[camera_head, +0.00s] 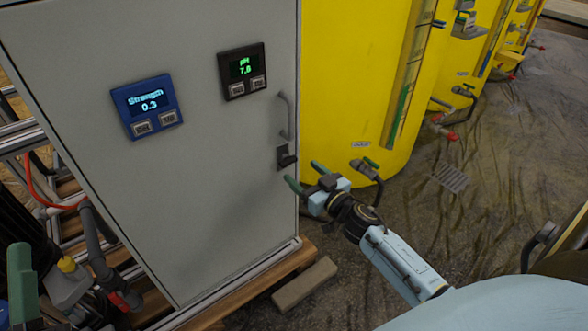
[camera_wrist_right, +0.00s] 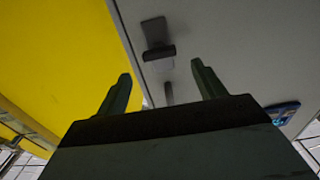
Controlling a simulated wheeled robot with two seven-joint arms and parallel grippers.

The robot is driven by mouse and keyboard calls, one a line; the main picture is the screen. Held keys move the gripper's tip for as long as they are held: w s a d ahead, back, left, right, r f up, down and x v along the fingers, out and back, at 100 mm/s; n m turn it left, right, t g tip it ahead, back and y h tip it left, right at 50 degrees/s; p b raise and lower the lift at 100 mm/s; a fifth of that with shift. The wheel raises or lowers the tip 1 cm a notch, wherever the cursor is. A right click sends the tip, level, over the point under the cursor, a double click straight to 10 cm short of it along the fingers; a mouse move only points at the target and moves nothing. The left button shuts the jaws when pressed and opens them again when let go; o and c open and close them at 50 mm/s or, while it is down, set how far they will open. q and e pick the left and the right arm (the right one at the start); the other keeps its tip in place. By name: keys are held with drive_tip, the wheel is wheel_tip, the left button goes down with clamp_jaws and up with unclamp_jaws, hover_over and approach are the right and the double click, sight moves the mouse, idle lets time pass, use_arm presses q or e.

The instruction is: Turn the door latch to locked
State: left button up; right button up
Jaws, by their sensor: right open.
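The door latch (camera_head: 286,157) is a small black block with a short lever on the right edge of the grey cabinet door (camera_head: 200,190). Its lever lies roughly sideways. In the right wrist view the latch (camera_wrist_right: 157,38) shows beyond the fingertips, its lever crosswise. My right gripper (camera_head: 304,174) is open and empty, just right of and below the latch, its green fingers pointing at the door. I see no contact with the latch. Part of my left gripper (camera_head: 20,285) shows at the lower left edge; its opening cannot be judged.
A grey bar handle (camera_head: 285,115) stands above the latch. The door carries a blue strength display (camera_head: 147,105) and a black pH display (camera_head: 242,70). A yellow tank (camera_head: 350,70) with a valve (camera_head: 364,168) stands close to the right. A loose block (camera_head: 304,284) lies on the floor.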

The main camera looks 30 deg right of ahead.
sight(290, 162)
use_arm(q)
drive_tip(key=shift+s+a+r+t+h+b, duration=0.15)
drive_tip(key=shift+s+r+t+b, duration=0.2)
drive_tip(key=shift+t, duration=0.3)
drive_tip(key=shift+s+a+r+t+h+b, duration=0.15)
drive_tip(key=shift+s+r+t+b, duration=0.15)
drive_tip(key=shift+s+t, duration=0.25)
use_arm(e)
drive_tip(key=shift+w+a, duration=0.2)
drive_tip(key=shift+w, duration=2.25)
use_arm(q)
drive_tip(key=shift+w, duration=0.1)
use_arm(e)
drive_tip(key=c, duration=1)
